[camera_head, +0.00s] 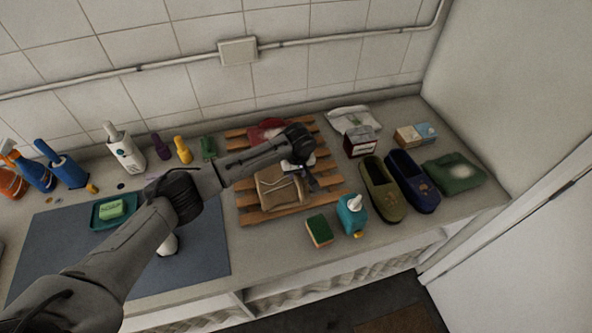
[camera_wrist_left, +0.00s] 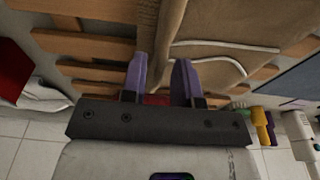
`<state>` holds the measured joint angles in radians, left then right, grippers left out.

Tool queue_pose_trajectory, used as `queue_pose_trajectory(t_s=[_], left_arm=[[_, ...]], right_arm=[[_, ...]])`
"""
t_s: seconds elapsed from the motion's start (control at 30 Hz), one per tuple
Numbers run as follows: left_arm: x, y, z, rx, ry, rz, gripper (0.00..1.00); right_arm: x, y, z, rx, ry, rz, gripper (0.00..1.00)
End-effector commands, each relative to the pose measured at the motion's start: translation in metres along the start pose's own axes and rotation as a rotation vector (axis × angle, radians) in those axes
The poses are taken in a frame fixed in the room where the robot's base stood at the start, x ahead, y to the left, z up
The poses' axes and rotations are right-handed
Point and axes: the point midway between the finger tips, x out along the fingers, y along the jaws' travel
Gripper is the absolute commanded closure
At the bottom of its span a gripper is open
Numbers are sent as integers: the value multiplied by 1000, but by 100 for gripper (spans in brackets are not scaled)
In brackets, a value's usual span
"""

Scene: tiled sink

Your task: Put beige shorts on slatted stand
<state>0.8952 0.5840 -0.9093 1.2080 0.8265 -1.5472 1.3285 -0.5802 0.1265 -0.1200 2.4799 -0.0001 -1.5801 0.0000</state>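The beige shorts (camera_head: 277,192) lie folded on the slatted stand (camera_head: 290,222), a wooden rack on the counter, with a white drawstring showing. In the left wrist view the shorts (camera_wrist_left: 235,25) fill the top right, over the wooden slats (camera_wrist_left: 85,45). My left gripper (camera_head: 311,183) is at the right edge of the shorts, above the stand. In the left wrist view its two purple fingers (camera_wrist_left: 162,78) are apart, with no cloth seen clamped between them. An edge of the shorts lies just beyond the fingertips. My right gripper is not in view.
A red cloth (camera_head: 268,131) lies at the stand's back. Green and blue slippers (camera_head: 382,190), a teal soap bottle (camera_head: 351,214) and a sponge (camera_head: 319,231) stand close to the stand's right and front. A boxed item (camera_head: 360,142) is behind the slippers. Several bottles line the left.

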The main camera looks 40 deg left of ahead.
Motion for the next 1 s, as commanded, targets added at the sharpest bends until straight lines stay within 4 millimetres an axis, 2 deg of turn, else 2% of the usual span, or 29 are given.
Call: queue_pose_trajectory(t_s=[0.1, 0.33, 0.47, 1.0], left_arm=[[0, 0, 0, 0, 0, 0, 64], [-1, 0, 0, 0, 0, 1, 64], [-11, 0, -1, 1, 0, 2, 64], [-103, 1, -1, 1, 0, 3, 64]], right_arm=[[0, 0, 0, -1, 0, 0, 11], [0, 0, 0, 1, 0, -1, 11], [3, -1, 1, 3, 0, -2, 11], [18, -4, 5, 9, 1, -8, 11]])
